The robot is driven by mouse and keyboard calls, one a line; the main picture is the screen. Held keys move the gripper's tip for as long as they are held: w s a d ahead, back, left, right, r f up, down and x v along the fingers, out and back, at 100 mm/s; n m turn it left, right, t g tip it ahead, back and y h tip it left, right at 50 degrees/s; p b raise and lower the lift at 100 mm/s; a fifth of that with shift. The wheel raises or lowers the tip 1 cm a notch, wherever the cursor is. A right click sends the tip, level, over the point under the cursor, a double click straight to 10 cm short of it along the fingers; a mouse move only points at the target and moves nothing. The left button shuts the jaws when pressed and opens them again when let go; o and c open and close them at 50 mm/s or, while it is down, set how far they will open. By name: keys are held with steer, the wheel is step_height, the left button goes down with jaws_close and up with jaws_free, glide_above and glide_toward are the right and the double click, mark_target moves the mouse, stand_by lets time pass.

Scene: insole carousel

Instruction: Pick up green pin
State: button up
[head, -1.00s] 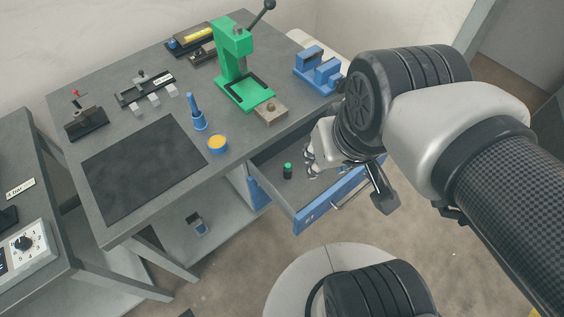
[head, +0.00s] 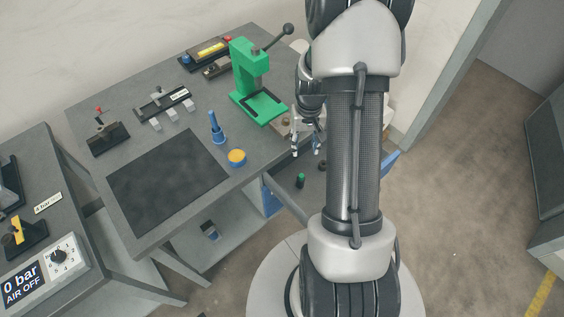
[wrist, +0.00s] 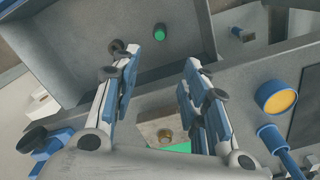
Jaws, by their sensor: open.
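The green pin (head: 300,181) stands in the open drawer below the bench top, with a green top and a dark lower part. In the wrist view the green pin (wrist: 160,32) shows as a green disc on the drawer floor, beyond the fingertips. My gripper (head: 306,151) hangs near the bench edge, above and behind the pin in the head view. In the wrist view my gripper (wrist: 160,60) has its fingers spread apart with nothing between them; the pin is clear of both.
A dark round piece (head: 322,165) is also in the drawer (wrist: 60,75). A block with a brass-coloured centre (wrist: 160,132) lies below my fingers in the wrist view.

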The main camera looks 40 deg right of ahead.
mark_target(302, 176)
step_height(302, 176, down, 18)
steer(key=b, duration=0.6)
jaws_close()
stand_by(0.5)
